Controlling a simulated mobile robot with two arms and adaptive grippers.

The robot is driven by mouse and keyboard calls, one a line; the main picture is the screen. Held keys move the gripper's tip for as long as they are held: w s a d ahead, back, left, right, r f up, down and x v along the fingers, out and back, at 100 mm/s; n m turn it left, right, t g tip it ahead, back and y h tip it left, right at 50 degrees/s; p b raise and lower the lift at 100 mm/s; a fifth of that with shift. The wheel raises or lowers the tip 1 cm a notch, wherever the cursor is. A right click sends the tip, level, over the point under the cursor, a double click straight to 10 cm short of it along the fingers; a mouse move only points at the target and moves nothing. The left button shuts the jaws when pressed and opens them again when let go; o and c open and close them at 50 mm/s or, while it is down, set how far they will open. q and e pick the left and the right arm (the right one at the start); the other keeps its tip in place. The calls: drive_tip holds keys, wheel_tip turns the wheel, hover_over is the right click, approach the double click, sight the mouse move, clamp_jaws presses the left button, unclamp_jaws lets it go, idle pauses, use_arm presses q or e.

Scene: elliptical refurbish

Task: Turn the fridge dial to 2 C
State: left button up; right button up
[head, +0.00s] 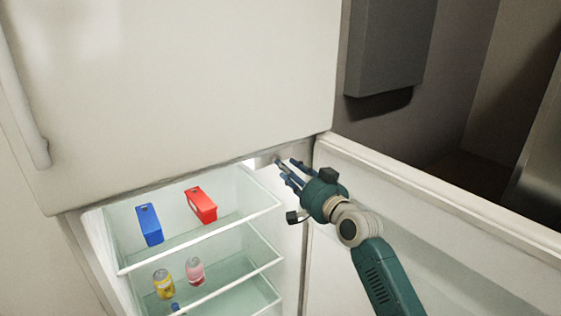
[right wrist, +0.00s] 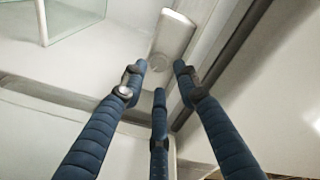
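The fridge (head: 190,90) stands with its lower door (head: 430,215) swung open to the right. In the right wrist view a pale housing (right wrist: 176,32) on the inside of the fridge carries a small round dial (right wrist: 158,64); its markings are too small to read. My right gripper (head: 285,170) reaches into the top right corner of the open compartment. In the right wrist view its blue fingers (right wrist: 161,76) are spread apart, with the dial just beyond the tips and nothing between them. The dial is hidden in the head view. My left gripper is not in view.
The fridge's side wall and the open door stand close around my right arm. A grey wall box (head: 388,45) hangs behind the door.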

drive_tip(key=x, duration=0.4)
drive_tip(key=shift+w, duration=0.25)
drive_tip(key=c, duration=0.3)
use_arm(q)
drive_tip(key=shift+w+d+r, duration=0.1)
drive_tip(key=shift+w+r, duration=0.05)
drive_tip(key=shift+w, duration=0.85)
use_arm(e)
clamp_jaws()
